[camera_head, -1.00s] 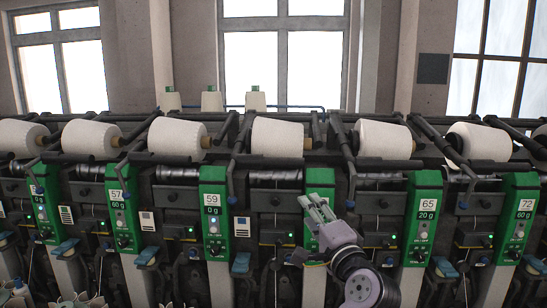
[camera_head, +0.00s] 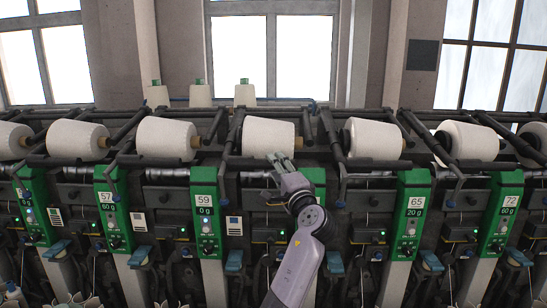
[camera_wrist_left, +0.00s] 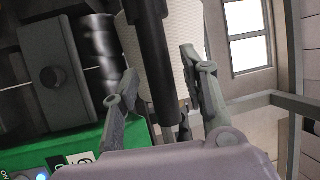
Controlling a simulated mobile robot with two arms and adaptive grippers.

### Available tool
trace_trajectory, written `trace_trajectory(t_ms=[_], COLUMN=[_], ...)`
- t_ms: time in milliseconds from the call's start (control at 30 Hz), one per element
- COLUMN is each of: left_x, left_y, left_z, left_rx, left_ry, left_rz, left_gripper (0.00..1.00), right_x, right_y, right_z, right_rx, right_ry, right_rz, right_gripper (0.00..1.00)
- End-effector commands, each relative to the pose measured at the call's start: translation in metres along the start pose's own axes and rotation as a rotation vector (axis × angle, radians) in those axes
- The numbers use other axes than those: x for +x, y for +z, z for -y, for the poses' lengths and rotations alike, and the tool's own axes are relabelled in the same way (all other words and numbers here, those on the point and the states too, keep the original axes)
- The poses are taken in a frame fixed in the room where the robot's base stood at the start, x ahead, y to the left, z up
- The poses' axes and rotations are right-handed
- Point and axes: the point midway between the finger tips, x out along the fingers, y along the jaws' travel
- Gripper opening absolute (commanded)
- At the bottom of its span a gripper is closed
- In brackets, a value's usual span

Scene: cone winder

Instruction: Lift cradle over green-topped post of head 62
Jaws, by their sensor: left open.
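The green-topped post of head 62 (camera_head: 316,183) stands between posts 59 and 65, largely hidden behind my left arm. In the left wrist view its green panel (camera_wrist_left: 90,145) shows at lower left with a partly cut-off number label. My left gripper (camera_head: 281,160) is open, raised at the lower edge of the white cone (camera_head: 268,136) left of that post. In the left wrist view, a dark bar (camera_wrist_left: 153,60), seemingly part of the cradle, runs between the open fingers. I cannot tell whether they touch it. My right gripper is not in view.
Neighbouring posts 59 (camera_head: 206,212) and 65 (camera_head: 411,212) stand on either side. Dark cradle arms (camera_head: 330,130) and white cones (camera_head: 373,138) line the machine. A dark roller (camera_wrist_left: 97,45) lies beside the left finger. Several small cones stand behind.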

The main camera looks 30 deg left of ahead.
Motion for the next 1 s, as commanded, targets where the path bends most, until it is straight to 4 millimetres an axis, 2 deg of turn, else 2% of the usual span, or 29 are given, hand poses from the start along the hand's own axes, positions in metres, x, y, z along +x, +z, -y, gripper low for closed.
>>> trace_trajectory(t_ms=[33, 200, 567, 1000], left_x=[0.009, 0.024, 0.028, 0.027], left_y=[0.0, 0.0, 0.0, 0.0], left_z=[0.003, 0.001, -0.001, -0.001], left_rx=[0.002, 0.0, 0.0, 0.0], left_ry=[-0.001, -0.001, 0.0, 0.0], left_rz=[0.001, 0.001, 0.0, 0.0], left_gripper=[0.4, 0.4, 0.4, 0.1], right_x=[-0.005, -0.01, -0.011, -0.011], right_y=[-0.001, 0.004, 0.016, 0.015], right_z=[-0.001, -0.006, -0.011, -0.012], right_rx=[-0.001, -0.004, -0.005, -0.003], right_ry=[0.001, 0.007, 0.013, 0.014], right_rz=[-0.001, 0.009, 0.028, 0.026], right_gripper=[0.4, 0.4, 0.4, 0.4])
